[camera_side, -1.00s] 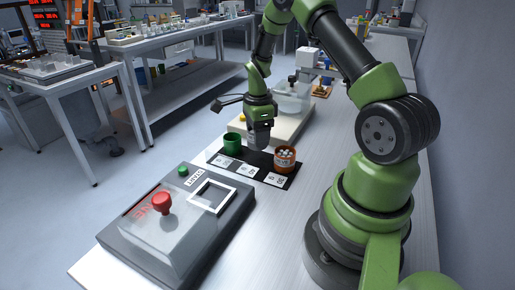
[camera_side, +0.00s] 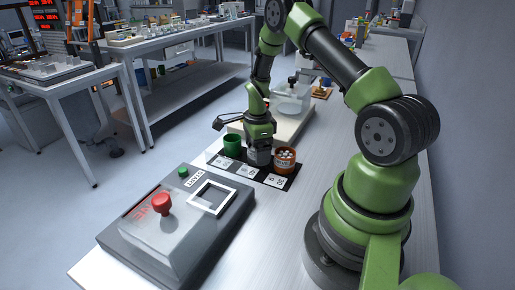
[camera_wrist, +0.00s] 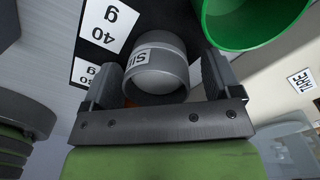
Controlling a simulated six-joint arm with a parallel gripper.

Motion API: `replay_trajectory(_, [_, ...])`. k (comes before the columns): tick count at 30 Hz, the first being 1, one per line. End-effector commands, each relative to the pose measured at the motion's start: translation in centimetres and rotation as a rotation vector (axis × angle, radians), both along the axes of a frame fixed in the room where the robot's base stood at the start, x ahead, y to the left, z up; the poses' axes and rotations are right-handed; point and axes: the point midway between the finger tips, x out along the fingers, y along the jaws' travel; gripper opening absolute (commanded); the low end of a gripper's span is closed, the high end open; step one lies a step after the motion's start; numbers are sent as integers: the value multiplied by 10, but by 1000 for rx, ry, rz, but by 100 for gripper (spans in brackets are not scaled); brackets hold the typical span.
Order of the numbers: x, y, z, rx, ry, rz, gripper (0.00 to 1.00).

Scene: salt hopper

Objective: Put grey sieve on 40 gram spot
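The grey sieve (camera_wrist: 155,72) is a short round cup with a white "SIE…" label. In the side view the sieve (camera_side: 259,157) stands upright, apparently on the black mat, between the green and orange cups. The "40 g" label (camera_wrist: 107,22) lies beside it in the wrist view. My gripper (camera_wrist: 160,80) is low over the mat, one finger on each side of the sieve. The fingers look open, with a gap on the right; contact on the left is unclear. The sieve's underside is hidden.
A green cup (camera_side: 232,144) stands left of the sieve and an orange cup (camera_side: 285,159) with white balls stands close on its right. A grey box (camera_side: 180,228) with a red knob is in front. A scale (camera_side: 290,122) is behind.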

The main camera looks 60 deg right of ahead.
Motion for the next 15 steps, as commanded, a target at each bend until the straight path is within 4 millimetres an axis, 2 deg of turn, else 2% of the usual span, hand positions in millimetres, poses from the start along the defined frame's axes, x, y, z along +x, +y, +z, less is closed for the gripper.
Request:
replay_trajectory(4, [0,0,2,-1,-1,0,84])
replay_trajectory(7, [1,0,11,-2,-2,1,84])
replay_trajectory(11, [1,-1,36,-4,-6,-1,84])
replay_trajectory(15, [1,0,68,-4,-6,-1,84])
